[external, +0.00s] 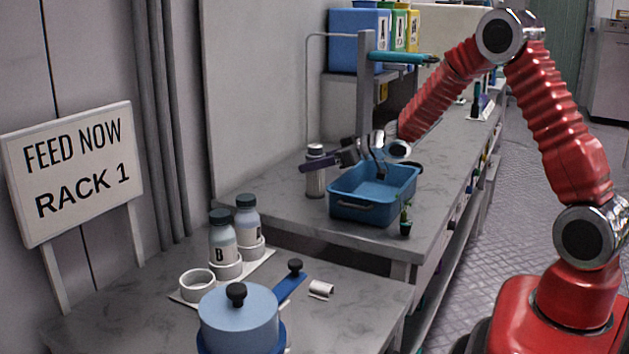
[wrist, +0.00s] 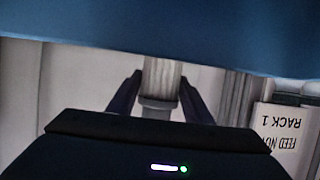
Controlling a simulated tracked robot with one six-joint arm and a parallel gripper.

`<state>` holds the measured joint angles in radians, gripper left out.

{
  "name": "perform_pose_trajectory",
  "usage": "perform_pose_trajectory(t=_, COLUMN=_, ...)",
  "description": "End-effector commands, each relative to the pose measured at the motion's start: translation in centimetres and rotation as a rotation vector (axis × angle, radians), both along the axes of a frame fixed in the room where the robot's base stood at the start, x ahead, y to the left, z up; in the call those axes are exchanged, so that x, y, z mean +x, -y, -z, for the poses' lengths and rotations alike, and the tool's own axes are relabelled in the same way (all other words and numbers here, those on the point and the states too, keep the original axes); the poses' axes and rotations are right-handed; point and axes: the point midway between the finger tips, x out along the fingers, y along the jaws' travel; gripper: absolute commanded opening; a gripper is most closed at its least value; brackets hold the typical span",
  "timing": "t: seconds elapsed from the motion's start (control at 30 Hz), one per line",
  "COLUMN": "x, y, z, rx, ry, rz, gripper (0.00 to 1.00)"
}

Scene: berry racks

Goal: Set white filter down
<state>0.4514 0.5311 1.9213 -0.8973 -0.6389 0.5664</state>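The white filter (external: 316,183) is a pale upright cylinder with a grey cap, left of the blue bin on the rear bench. Its base is at or just above the bench top; I cannot tell which. My gripper (external: 322,164) reaches in from the right, its dark fingers at the filter's upper part. In the wrist view the ribbed, pale filter (wrist: 162,82) stands between the two fingers of my gripper (wrist: 161,85). They look closed against its sides. The far end of the filter is hidden by a blue surface.
The blue bin (external: 356,212) stands close by, under my wrist. A small potted plant (external: 406,226) is at the bench's front edge. A grey post (external: 366,100) with a shelf rises behind. The front table holds bottles (external: 222,249) and a blue pot (external: 238,320).

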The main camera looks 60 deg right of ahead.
Motion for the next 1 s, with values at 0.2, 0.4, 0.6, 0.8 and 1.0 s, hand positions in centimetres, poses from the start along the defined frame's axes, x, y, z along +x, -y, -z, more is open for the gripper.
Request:
perform_pose_trajectory(t=0.2, x=0.0, y=0.0, z=0.0, rx=0.000, ry=0.000, rz=0.000, gripper=0.62)
perform_pose_trajectory(t=0.4, x=0.0, y=0.0, z=0.0, rx=0.000, ry=0.000, rz=0.000, gripper=0.63)
perform_pose_trajectory(t=0.6, x=-0.3, y=0.0, z=-0.4, rx=-0.001, ry=0.001, rz=0.000, gripper=0.63)
perform_pose_trajectory(t=0.8, x=-2.0, y=0.2, z=-1.1, rx=-0.001, ry=0.000, rz=0.002, gripper=0.63)
perform_pose_trajectory(t=1.0, x=-4.6, y=0.4, z=-2.2, rx=-0.001, ry=0.001, rz=0.001, gripper=0.63)
